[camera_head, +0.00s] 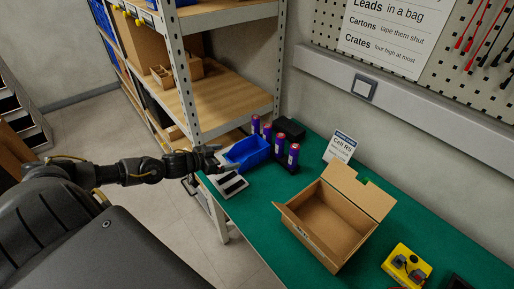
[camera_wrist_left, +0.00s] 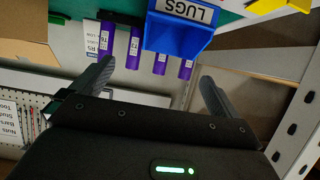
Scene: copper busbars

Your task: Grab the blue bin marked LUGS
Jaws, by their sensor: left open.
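The blue bin (camera_head: 247,152) stands near the left end of the green workbench, beside the purple cells. In the left wrist view the blue bin (camera_wrist_left: 178,38) shows upside down at the top, with a white label reading LUGS. My left gripper (camera_head: 222,161) is just to the left of the bin, by the bench's left end. Its two fingers are spread with nothing between them; in the left wrist view the gripper (camera_wrist_left: 155,76) has the bin ahead of its fingertips. No contact with the bin can be made out. My right gripper is not in view.
Several purple cells (camera_head: 279,145) stand in a black holder right of the bin. A grey slotted tray (camera_head: 232,184) lies in front of it. An open cardboard box (camera_head: 325,222) and a yellow device (camera_head: 405,264) sit further right. A metal shelf post (camera_head: 183,75) rises close behind my gripper.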

